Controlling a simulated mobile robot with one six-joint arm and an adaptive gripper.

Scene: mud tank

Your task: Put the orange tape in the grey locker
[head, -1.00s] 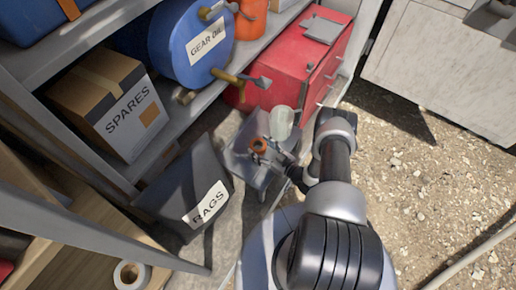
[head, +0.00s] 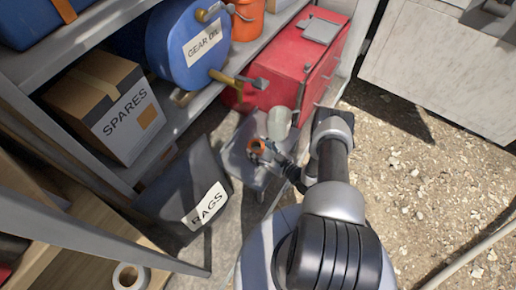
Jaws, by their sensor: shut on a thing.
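The fingers are small and partly hidden by the tape and the wrist. A pale cylindrical thing (head: 279,123) shows just behind the gripper. I cannot make out a grey locker for certain in this view.
A dark RAGS bin (head: 185,185) stands left of the gripper. A white tape roll (head: 130,275) lies lower left. Gravel ground (head: 430,200) at right is mostly open.

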